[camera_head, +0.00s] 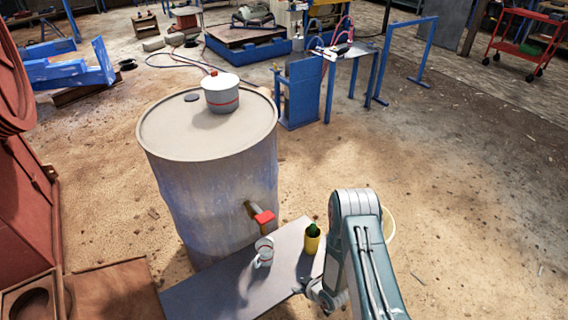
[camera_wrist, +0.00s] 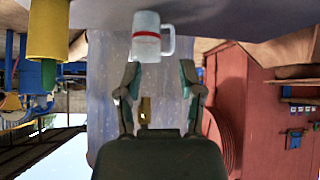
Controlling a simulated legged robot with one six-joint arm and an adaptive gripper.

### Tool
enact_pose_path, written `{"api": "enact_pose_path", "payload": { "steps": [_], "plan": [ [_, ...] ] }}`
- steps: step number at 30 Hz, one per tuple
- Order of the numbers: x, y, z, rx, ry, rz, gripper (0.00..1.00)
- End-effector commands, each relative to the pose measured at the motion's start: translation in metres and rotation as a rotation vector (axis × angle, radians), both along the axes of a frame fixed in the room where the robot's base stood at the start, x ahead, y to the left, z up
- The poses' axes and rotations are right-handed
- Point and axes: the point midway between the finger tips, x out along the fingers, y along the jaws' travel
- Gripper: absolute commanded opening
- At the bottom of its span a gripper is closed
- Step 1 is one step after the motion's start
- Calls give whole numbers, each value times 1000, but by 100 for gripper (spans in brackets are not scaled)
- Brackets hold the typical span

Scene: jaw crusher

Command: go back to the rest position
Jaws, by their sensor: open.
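My gripper (camera_wrist: 160,75) is open and empty; its two fingers stand apart in the wrist view, which looks upside down. In the head view my gripper (camera_head: 314,292) is partly hidden by my arm, low beside the grey bench. A white mug (camera_head: 263,252) with a red band stands on the bench, apart from my gripper. The mug (camera_wrist: 147,40) also shows beyond the fingertips in the wrist view. A yellow container (camera_head: 312,240) with a dark green top stands on the bench nearer my arm.
A large metal barrel (camera_head: 215,180) with a red-handled tap (camera_head: 264,217) stands behind the bench (camera_head: 205,294). A white lidded pot (camera_head: 221,95) sits on the barrel. Red machinery (camera_head: 22,215) is at the left. Open dirt floor (camera_head: 470,190) lies right of my arm.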

Motion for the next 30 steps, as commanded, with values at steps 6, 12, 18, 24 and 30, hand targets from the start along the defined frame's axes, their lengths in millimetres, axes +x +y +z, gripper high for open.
{"api": "enact_pose_path", "payload": {
  "steps": [6, 12, 18, 24, 30],
  "plan": [
    [24, -12, 32, -38, -5, -29, 49],
    [51, -25, 79, -90, -8, -76, 49],
    [78, -42, 153, -159, -5, -159, 49],
    [88, -61, 229, -211, 7, -254, 49],
    [81, -79, 304, -239, 23, -352, 49]
  ]
}}
